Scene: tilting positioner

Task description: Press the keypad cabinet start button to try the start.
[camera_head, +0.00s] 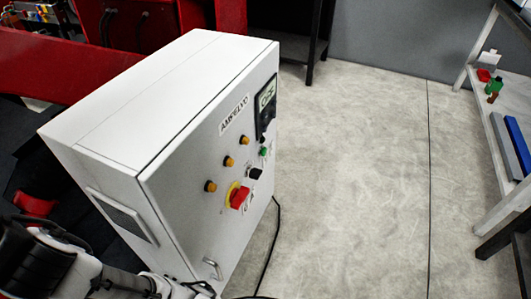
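The white cabinet (205,150) stands at the centre left, its front face turned to the right. A dark panel with a lit display (267,97) sits high on the front; its keys are too small to make out. A small green button (263,152) is below that panel. A black selector (254,173) is below the green button, and a red mushroom button (239,197) on a yellow ring is lower still. Button labels are not readable. My arm enters at the lower left, in front of the cabinet's lower side; my gripper's fingertips do not show.
Three amber lamps (228,161) run diagonally across the front. A metal handle (211,268) is near the bottom. A black cable (270,245) lies on the floor. The floor right of the cabinet is clear up to a shelf (503,165) at the right edge. Red machinery (60,65) is behind.

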